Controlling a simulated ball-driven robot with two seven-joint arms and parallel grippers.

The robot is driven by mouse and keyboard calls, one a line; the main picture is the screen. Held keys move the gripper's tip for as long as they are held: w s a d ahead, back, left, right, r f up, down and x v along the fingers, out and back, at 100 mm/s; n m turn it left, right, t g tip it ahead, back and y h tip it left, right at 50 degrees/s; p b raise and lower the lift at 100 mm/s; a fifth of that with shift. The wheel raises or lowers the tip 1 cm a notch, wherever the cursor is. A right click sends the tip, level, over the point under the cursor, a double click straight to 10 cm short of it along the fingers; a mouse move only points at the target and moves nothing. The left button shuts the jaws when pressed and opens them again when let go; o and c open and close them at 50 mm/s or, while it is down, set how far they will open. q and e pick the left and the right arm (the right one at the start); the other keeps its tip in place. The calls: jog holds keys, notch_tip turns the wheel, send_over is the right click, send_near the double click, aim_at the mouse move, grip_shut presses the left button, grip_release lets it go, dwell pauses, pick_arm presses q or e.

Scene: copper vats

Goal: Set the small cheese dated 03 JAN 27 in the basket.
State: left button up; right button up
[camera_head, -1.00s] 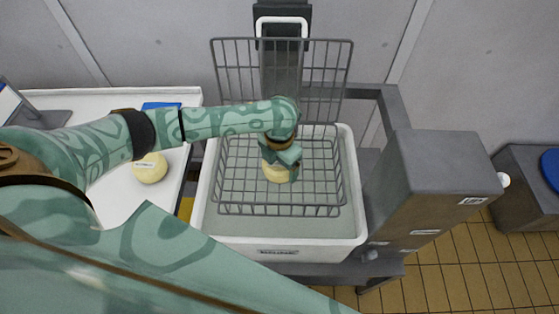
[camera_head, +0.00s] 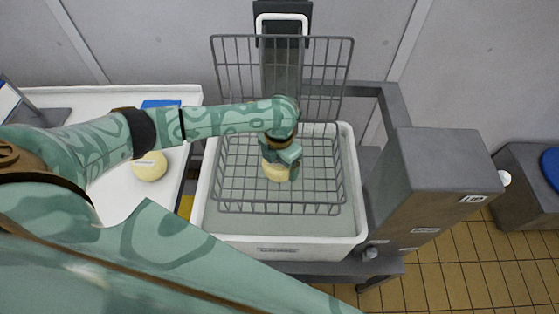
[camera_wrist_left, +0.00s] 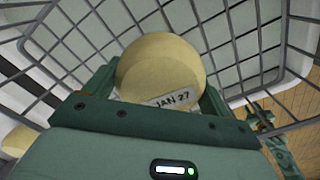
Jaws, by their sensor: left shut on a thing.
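My left gripper (camera_head: 284,160) reaches down inside the wire basket (camera_head: 327,209) and is shut on a small pale yellow cheese (camera_head: 274,172). In the left wrist view the cheese (camera_wrist_left: 160,68) sits between the fingers, and its label reads "JAN 27"; the day is hidden. Basket wires (camera_wrist_left: 60,42) surround it in that view. I cannot tell whether the cheese touches the basket floor. The basket has a tall back panel and sits in a white tub (camera_head: 300,247).
Another pale yellow cheese (camera_head: 150,166) with a label lies on the white table (camera_head: 118,200) at the left. A blue item (camera_head: 160,104) lies behind it. A grey box-like stand (camera_head: 425,185) rises close to the tub's right side.

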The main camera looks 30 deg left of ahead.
pick_arm(q)
jog(key=shift+f, duration=0.5)
dwell(0.4)
jog(key=o, duration=1.1)
jog(key=shift+o, duration=0.2)
notch_tip(320, 180, up, 7)
jog(key=p, duration=0.7)
jog(key=shift+r, duration=0.1)
